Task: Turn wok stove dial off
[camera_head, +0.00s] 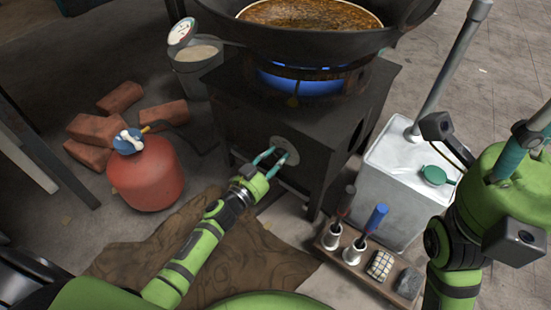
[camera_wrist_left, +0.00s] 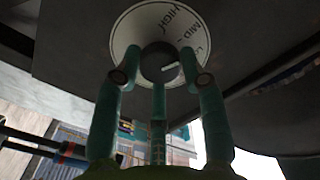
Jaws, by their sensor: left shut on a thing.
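The stove dial (camera_head: 285,150) is a round plate on the front of the dark metal stove (camera_head: 240,125). In the left wrist view its white plate (camera_wrist_left: 128,40) carries the words HIGH and MID, and a dark knob (camera_wrist_left: 160,62) sits at its centre. My left gripper (camera_head: 276,156) is shut on the dial knob; its teal fingers (camera_wrist_left: 160,75) stand on either side, with a third below. A blue flame (camera_head: 300,85) burns beneath the wok (camera_head: 290,42). My right gripper (camera_head: 482,128) is at the right, its fingers spread apart, one partly cut off.
A small wooden rack (camera_head: 370,272) with tools stands in front. A red gas cylinder (camera_head: 147,175), bricks (camera_head: 95,130) and a pot (camera_head: 195,58) lie to the left. Brown cloth covers floor below.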

